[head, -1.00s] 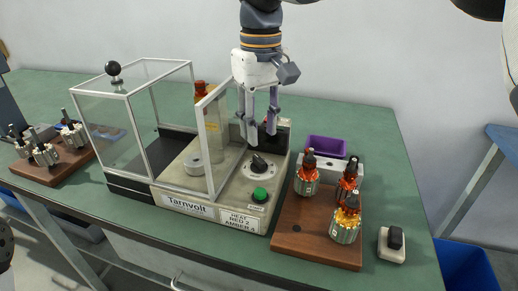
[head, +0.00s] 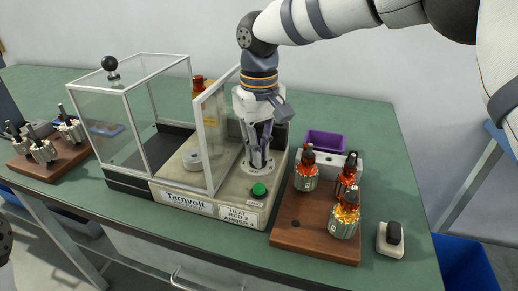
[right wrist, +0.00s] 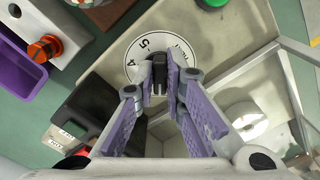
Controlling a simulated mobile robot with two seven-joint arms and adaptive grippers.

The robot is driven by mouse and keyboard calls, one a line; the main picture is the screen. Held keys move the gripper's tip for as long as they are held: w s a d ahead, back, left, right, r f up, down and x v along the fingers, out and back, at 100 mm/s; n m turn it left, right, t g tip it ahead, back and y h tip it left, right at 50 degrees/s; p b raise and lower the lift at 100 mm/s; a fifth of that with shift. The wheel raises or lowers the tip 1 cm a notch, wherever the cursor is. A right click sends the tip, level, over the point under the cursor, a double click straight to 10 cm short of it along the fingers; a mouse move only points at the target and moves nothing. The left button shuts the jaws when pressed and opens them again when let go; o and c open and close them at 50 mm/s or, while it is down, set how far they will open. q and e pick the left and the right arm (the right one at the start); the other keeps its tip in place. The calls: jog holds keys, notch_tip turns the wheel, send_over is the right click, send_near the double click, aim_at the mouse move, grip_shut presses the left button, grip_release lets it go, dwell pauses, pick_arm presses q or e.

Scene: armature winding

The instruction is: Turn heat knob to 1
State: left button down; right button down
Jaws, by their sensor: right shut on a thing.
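The heat knob (right wrist: 158,84) is black and sits on a white numbered dial (right wrist: 148,43) on the Tarnvolt machine (head: 171,189). In the right wrist view the digits 4 and 5 show at the dial's upper left; the fingers cover other parts, and I cannot tell which number the knob points to. My right gripper (head: 259,163) points straight down from above and is shut on the knob, one finger on each side; it also shows in the right wrist view (right wrist: 160,75). In the head view the fingers mostly hide the knob.
A green button (head: 259,190) lies just in front of the dial. The clear enclosure's open door (head: 211,140) stands close to the left. A wooden block (head: 310,238) with several amber-topped armatures and a purple bin (head: 325,143) are to the right.

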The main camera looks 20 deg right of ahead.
jog(key=shift+r+n, duration=0.1)
jog(key=shift+n, duration=0.8)
jog(key=n, duration=0.2)
jog(key=shift+n+p, duration=0.3)
jog(key=shift+p, duration=0.1)
jog(key=n, duration=0.5)
jog(key=shift+w+d, duration=0.1)
jog(key=shift+w, duration=0.05)
jog(key=shift+n, duration=0.4)
jog(key=c, duration=1.7)
grip_release()
jog(key=shift+o, duration=0.2)
